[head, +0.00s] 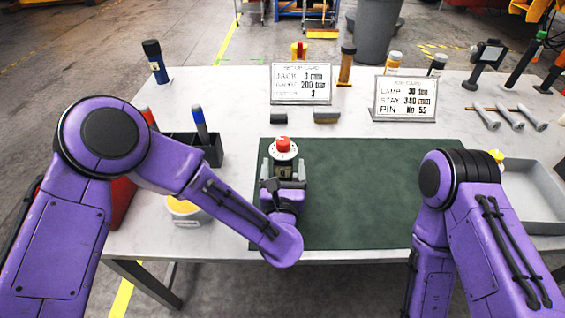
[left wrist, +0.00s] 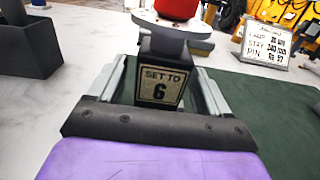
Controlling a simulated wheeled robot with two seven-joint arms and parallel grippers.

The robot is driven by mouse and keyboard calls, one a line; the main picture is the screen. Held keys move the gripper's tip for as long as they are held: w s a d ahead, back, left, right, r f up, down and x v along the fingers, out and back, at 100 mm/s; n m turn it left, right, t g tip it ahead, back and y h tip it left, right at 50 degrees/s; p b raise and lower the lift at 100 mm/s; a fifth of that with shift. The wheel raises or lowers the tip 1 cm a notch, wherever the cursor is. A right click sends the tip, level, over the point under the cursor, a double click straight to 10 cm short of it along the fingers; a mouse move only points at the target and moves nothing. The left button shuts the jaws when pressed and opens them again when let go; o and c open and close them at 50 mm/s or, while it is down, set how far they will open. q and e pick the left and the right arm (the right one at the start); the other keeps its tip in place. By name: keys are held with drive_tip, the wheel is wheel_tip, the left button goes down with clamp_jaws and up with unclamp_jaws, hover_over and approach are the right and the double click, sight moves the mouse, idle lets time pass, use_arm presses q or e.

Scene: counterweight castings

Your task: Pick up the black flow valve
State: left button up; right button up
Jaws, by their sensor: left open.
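The black flow valve (head: 285,170) stands upright on the left part of the green mat (head: 370,190). It has a red knob (head: 284,145) over a pale round disc. In the left wrist view the valve (left wrist: 160,90) shows a plate reading "SET TO 6". My left gripper (head: 283,184) is open, with one finger on each side of the valve's black body; the fingers also show in the left wrist view (left wrist: 163,85). A gap appears beside the body, though contact on either side is hard to judge. My right arm is in view, but its gripper is not.
A black bin (head: 212,152) with markers stands left of the mat, with a yellow-topped container (head: 187,210) in front. Two sign cards (head: 301,85) (head: 404,98) and small grey blocks (head: 326,117) are behind. A grey tray (head: 540,215) lies right. Most of the mat is clear.

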sight(284, 146)
use_arm(q)
drive_tip(key=shift+w, duration=0.45)
clamp_jaws()
drive_tip(key=shift+w+r, duration=0.1)
drive_tip(key=shift+r, duration=0.4)
drive_tip(key=s+r, duration=0.1)
drive_tip(key=r, duration=0.1)
drive_tip(key=s+r+b, duration=0.1)
drive_tip(key=s+r, duration=0.2)
drive_tip(key=r, duration=0.2)
drive_tip(key=shift+s+r+b, duration=0.1)
drive_tip(key=shift+s+b, duration=0.1)
drive_tip(key=shift+b, duration=0.1)
drive_tip(key=s+r+b, duration=0.2)
drive_tip(key=s+r, duration=0.3)
drive_tip(key=s, duration=0.4)
drive_tip(key=shift+s, duration=0.4)
drive_tip(key=shift+d+f, duration=0.1)
